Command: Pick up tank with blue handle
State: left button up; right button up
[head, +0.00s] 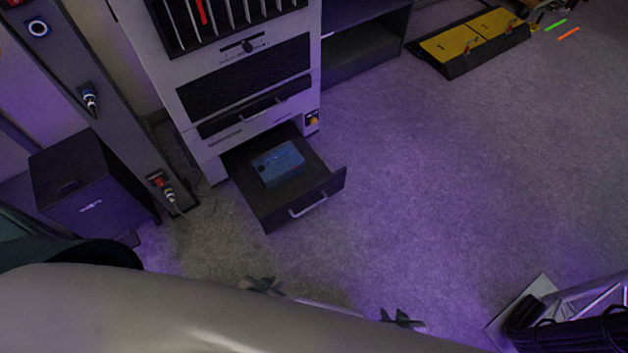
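I cannot make out a tank with a blue handle in the head view. The only clearly blue object is a box-like item (278,163) with a small dark round spot, lying in an open drawer (265,210). Whether it is the tank I cannot tell. My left gripper (263,285) shows as a small dark shape at the lower middle, below the drawer. My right gripper (403,319) is a similar dark shape further right. Both are apart from the drawer and largely hidden by my pale arm, so their finger openings are unclear.
The drawer juts from a grey cabinet (205,85) onto the floor. A dark box (90,195) stands at left beside a post (110,115). A yellow-and-black ramp (470,42) lies top right; a truss with dark cables (570,325) is lower right. The middle-right floor is clear.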

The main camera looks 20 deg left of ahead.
aim_at(273, 167)
jog(key=i+u, duration=0.4)
jog(key=i+l+u, duration=0.2)
jog(key=u, duration=0.25)
jog(key=i+l+u, duration=0.25)
jog(key=u, duration=0.15)
jog(key=i, duration=0.1)
